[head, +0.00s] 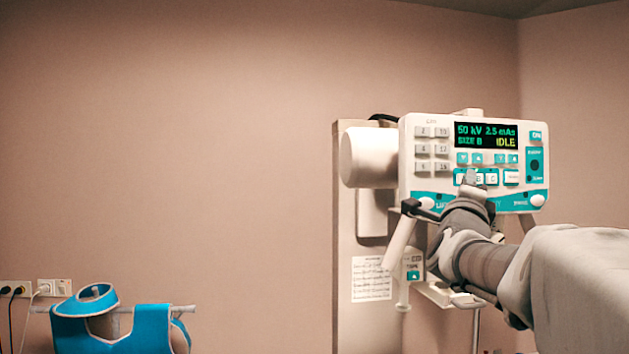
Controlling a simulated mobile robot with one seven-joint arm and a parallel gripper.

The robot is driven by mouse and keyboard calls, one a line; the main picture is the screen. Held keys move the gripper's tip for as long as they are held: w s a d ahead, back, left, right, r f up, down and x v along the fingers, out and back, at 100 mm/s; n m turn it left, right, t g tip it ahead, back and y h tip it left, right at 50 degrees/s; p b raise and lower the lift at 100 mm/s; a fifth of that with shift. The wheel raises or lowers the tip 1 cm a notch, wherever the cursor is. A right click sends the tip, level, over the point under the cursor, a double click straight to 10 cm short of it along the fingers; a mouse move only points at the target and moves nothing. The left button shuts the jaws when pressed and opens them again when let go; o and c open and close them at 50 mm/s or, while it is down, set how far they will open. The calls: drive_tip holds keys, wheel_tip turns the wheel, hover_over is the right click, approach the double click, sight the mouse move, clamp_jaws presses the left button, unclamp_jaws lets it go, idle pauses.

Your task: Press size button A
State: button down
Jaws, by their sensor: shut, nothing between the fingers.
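The white and teal control panel (405,160) is on the right in the head view. Its display (486,135) reads 50 kV, 2.5 mAs, SIZE B, IDLE. A row of small white size buttons with teal edges lies below the display, with C (491,177) at its right. Button A seems to be at the row's left end (459,178), partly hidden by my gripper.
Grey buttons (432,149) fill the panel's left side. A ready lamp block (535,165) and the ON button (536,136) are on its right. A white cylinder (368,157) and a wall board (345,220) stand left of it. A blue apron (75,325) hangs at lower left.

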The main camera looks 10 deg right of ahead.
drive_tip(key=shift+w, duration=0.4)
drive_tip(key=shift+s+b, duration=0.15)
drive_tip(key=shift+b, duration=0.25)
drive_tip(key=shift+s+b, duration=0.5)
drive_tip(key=shift+s, duration=0.15)
drive_tip(key=s+b, duration=0.3)
drive_tip(key=s, duration=0.2)
drive_tip(key=shift+d, duration=0.1)
idle(0.4)
drive_tip(key=shift+w, duration=0.1)
idle(0.4)
